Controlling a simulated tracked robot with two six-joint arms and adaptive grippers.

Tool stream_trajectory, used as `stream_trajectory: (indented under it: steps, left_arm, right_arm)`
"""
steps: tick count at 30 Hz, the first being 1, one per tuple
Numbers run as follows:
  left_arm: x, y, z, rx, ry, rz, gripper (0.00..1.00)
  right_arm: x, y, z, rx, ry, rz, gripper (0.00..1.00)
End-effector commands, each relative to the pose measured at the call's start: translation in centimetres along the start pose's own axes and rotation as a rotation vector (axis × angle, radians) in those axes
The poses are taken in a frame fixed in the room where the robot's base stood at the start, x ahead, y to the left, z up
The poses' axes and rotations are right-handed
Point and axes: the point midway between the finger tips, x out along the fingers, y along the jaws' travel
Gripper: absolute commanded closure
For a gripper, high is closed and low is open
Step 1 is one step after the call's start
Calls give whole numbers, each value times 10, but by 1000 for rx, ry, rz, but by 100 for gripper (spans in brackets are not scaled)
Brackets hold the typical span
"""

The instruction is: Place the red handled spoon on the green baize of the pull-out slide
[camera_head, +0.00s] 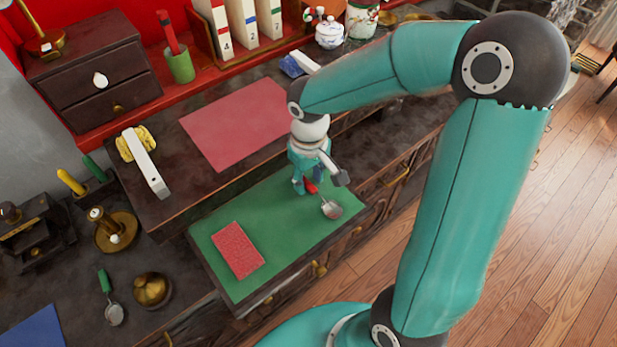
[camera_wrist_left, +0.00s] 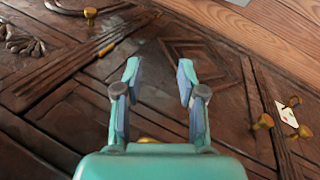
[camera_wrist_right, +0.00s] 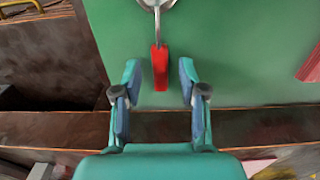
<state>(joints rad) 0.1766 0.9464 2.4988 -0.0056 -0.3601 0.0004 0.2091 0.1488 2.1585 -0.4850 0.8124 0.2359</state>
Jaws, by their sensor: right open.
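The red handled spoon lies on the green baize (camera_head: 285,243) of the pull-out slide, near its right end. Its metal bowl (camera_head: 331,209) points towards the front edge. In the right wrist view its red handle (camera_wrist_right: 160,68) lies between the finger tips. My right gripper (camera_head: 306,186) is open, its fingers on either side of the handle with gaps showing. In the head view the gripper partly hides the handle. My left gripper (camera_wrist_left: 157,75) is open and empty in the left wrist view, in front of carved wooden panels. It is not visible in the head view.
A red patterned booklet (camera_head: 237,249) lies on the baize, left of the spoon. A pink mat (camera_head: 236,122) lies on the desk behind. A green handled spoon (camera_head: 109,298) and a brass bell-like object (camera_head: 152,290) are at lower left. The baize between booklet and spoon is clear.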

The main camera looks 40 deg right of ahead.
Motion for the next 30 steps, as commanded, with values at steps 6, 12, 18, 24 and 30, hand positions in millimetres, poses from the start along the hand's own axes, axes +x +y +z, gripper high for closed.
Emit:
stream_trajectory:
  steps: [6,12,18,24,30]
  left_arm:
    - [-6,2,0,0,0,0,60]
    - [-11,4,0,0,0,0,60]
    - [-14,5,0,0,0,0,60]
    - [-14,5,0,0,0,0,60]
    - [-14,5,0,0,0,0,60]
  right_arm:
    - [-38,0,-2,-1,7,0,58]
    - [-80,0,-1,-1,7,0,58]
    - [-107,-1,-1,-1,3,0,58]
    - [-115,0,0,-1,0,0,58]
    - [-115,-1,0,-2,0,0,58]
